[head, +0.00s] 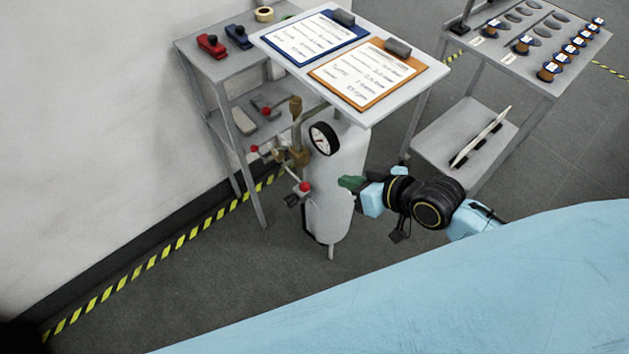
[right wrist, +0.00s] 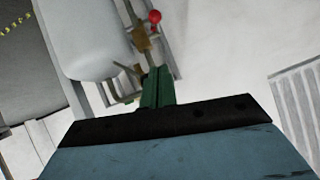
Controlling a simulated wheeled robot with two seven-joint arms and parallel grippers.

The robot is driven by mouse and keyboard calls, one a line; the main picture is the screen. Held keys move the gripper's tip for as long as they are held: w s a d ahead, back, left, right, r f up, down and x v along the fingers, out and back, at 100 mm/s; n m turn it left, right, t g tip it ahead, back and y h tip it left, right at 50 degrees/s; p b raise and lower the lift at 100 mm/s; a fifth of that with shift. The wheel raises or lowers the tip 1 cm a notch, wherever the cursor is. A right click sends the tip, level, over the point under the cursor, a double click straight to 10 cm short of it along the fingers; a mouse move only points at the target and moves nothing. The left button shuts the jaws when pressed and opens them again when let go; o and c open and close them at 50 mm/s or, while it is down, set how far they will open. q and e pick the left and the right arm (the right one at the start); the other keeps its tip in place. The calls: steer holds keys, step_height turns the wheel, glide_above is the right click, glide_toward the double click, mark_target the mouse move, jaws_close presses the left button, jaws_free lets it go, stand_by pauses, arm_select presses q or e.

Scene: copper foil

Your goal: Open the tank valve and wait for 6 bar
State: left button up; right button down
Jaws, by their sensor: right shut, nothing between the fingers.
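A grey-white tank (head: 334,190) stands upright on the floor below a small table top. A round pressure gauge (head: 323,139) with a white face is at its upper front; its reading is too small to tell. Brass fittings and valve handles with red knobs (head: 304,187) are on its left side. My right gripper (head: 351,183), with green fingers, is just right of the tank, shut and empty. In the right wrist view the shut fingers (right wrist: 158,88) point toward the brass fittings and a red knob (right wrist: 155,16), with the tank (right wrist: 95,40) at left. My left gripper is out of view.
A table top (head: 352,111) with blue and orange clipboards overhangs the tank. A shelf (head: 195,58) with red and blue tools stands behind left. A rack (head: 545,80) with several copper foil rolls stands at right. Floor in front of the tank is clear.

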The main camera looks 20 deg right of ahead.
steer(key=b, duration=0.1)
glide_toward(300, 180)
steer(key=w+r, duration=0.2)
steer(key=shift+w+a+f+b, duration=0.2)
steer(key=shift+a+f, duration=0.1)
steer(key=shift+f, duration=0.4)
steer(key=shift+w+a+f+b, duration=0.15)
steer(key=shift+a+f+b, duration=0.1)
steer(key=shift+f, duration=0.4)
steer(key=shift+w+a+f+b, duration=0.2)
steer(key=shift+a+f, duration=0.1)
steer(key=shift+f, duration=0.4)
